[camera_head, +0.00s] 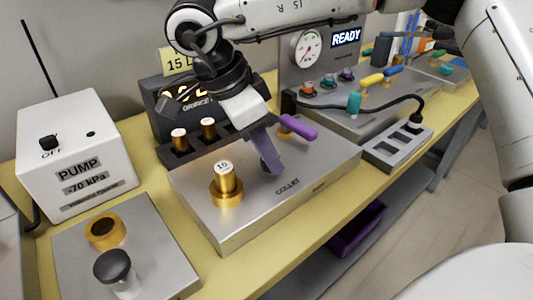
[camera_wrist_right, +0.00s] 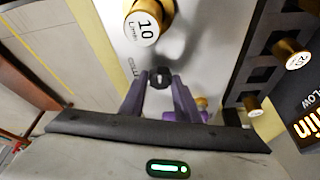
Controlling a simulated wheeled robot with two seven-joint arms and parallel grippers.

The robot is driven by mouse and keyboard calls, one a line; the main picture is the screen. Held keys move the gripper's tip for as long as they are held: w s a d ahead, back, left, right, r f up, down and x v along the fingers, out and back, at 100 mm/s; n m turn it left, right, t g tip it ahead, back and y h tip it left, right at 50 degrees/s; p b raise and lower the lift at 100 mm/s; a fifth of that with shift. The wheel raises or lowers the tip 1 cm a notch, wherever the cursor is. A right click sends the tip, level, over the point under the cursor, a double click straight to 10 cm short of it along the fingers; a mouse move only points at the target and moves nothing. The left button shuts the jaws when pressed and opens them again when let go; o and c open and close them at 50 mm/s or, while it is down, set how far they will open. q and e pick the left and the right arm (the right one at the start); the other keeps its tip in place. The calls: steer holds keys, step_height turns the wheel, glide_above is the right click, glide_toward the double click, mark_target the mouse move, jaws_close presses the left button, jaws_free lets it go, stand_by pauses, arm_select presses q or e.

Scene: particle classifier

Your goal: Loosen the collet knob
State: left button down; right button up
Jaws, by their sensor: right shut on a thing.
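The collet block (camera_head: 270,205) is a grey metal box marked COLLET on the bench. A brass orifice marked 10 (camera_head: 226,182) stands upright in a brass ring at its left; it also shows in the wrist view (camera_wrist_right: 146,22). My right gripper (camera_head: 271,166) points down at the block's top with its purple fingers. In the wrist view, the small black collet knob (camera_wrist_right: 160,77) sits between the fingertips (camera_wrist_right: 159,82), and the gripper is shut on it. In the head view the fingers hide the knob. My left gripper is not in view.
A purple lever (camera_head: 298,127) lies behind the fingers. The orifice rack (camera_head: 180,153) with brass pieces stands at the back left. The white pump (camera_head: 75,155) is at left, near a plate with a brass ring (camera_head: 104,231) and black knob (camera_head: 112,265). A slotted grey holder (camera_head: 397,148) is right.

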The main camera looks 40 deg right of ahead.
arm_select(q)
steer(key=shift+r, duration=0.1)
arm_select(e)
steer(key=shift+n, duration=0.4)
steer(key=o, duration=1)
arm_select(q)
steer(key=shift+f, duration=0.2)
arm_select(e)
steer(key=shift+o, duration=0.2)
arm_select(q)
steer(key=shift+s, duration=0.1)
